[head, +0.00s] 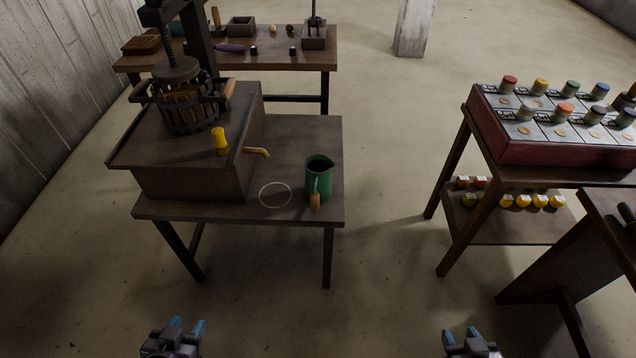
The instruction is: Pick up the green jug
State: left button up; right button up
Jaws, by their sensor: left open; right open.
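The green jug (319,178) stands upright near the right front edge of a brown table (303,135). Its handle (315,200) faces toward me and has a light brown grip. My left gripper (186,328) is at the bottom edge, left of the jug and well apart from it, open with its blue fingertips spread. My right gripper (461,338) is at the bottom edge to the right, also open and apart from the jug. Nothing shows between the fingers of either gripper.
A press (188,98) on a large wooden box (190,172) fills the table's left side, with a tap (257,152) near the jug. A pale ring (275,194) marks the tabletop left of the jug. A red-sided rack (560,152) of jars stands right; floor between is clear.

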aim_at(319, 168)
jog(key=i+j+z, duration=0.35)
jog(key=j, duration=1.5)
jog(key=j+z, duration=0.4)
jog(key=j, duration=1.45)
